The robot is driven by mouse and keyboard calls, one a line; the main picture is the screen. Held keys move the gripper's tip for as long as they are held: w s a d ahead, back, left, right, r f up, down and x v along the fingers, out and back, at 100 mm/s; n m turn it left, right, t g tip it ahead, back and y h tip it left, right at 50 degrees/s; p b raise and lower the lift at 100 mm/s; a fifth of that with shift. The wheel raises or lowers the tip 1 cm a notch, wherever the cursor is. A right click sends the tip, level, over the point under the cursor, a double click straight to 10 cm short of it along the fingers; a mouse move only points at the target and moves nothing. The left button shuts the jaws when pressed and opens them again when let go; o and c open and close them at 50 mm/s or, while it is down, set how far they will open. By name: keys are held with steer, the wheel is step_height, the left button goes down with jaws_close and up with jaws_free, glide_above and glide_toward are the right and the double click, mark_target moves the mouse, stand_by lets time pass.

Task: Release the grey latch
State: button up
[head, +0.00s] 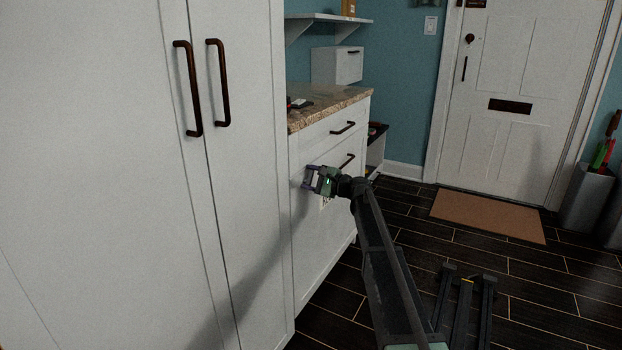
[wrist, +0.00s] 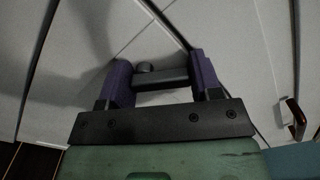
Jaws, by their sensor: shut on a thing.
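In the wrist view, the grey latch (wrist: 163,80) is a dark grey bar with a rounded knob at its left end, lying against the pale cabinet front. My gripper (wrist: 160,66) has its two purple fingers on either side of the latch and is shut on it. In the head view, my gripper (head: 309,176) is at the front of the white drawer cabinet (head: 312,245), below the countertop. The latch cannot be made out in the head view.
Tall white cabinet doors (head: 243,190) with dark handles stand at the left. A drawer handle (head: 343,128) is above my gripper. A small pale plate with dark marks (head: 325,203) shows just below it. The dark floor (head: 540,275) at the right is mostly open, with a brown doormat (head: 488,216).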

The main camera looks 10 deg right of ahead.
steer(key=n, duration=0.6)
steer(key=shift+s+a, duration=0.3)
steer(key=shift+s, duration=0.05)
stand_by(0.4)
steer(key=o, duration=0.9)
steer(key=v, duration=1)
steer(key=shift+s+d, duration=0.2)
steer(key=shift+d, duration=0.15)
